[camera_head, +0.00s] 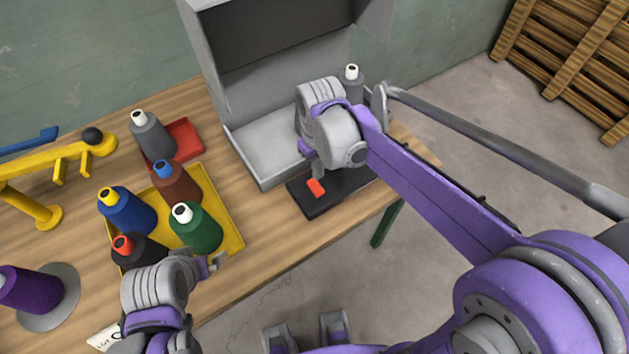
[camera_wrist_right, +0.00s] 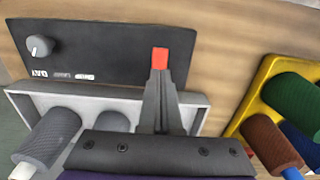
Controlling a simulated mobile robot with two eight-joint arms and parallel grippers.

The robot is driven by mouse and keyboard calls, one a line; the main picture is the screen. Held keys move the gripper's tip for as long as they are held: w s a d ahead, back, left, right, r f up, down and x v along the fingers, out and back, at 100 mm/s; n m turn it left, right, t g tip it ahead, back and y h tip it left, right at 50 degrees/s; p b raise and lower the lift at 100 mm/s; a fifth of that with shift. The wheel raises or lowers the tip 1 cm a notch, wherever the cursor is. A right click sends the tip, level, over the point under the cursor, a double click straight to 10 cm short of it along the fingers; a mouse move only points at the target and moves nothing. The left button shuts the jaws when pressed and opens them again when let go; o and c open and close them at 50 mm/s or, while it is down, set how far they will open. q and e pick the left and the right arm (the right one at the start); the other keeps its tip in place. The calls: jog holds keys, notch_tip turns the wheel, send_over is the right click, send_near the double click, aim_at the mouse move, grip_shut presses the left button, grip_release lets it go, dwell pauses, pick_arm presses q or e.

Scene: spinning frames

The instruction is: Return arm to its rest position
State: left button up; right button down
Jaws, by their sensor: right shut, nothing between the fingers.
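My right arm (camera_head: 430,185) reaches in from the right, over the front of a grey open box. Its gripper (camera_head: 319,172) points down at a black panel (camera_head: 318,204) with a red switch (camera_head: 316,187). In the right wrist view the gripper (camera_wrist_right: 160,82) is shut and empty, its tips at or just above the red switch (camera_wrist_right: 160,60); I cannot tell whether they touch it. My left gripper (camera_head: 213,265) is at the lower left, beside the front of a yellow tray; its jaw opening is unclear.
The grey box (camera_head: 262,155) stands at the back of the wooden table (camera_head: 285,232), with grey cones (camera_wrist_right: 55,130) at its floor. The yellow tray (camera_head: 232,240) holds several coloured cones. A red tray (camera_head: 187,138) with a grey cone, a yellow frame (camera_head: 50,160) and a purple cone (camera_head: 28,288) stand left.

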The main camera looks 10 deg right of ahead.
jog(key=shift+r, duration=0.2)
dwell(0.4)
jog(key=s+d+m+t, duration=0.2)
jog(key=s+d, duration=0.1)
jog(key=s, duration=0.4)
jog(key=s+d+f+m+t, duration=0.1)
jog(key=s+d+m+t, duration=0.1)
jog(key=s, duration=0.5)
jog(key=shift+d+t+p, duration=0.45)
jog(key=shift+d+t, duration=0.25)
jog(key=shift+d, duration=0.1)
jog(key=shift+f, duration=0.1)
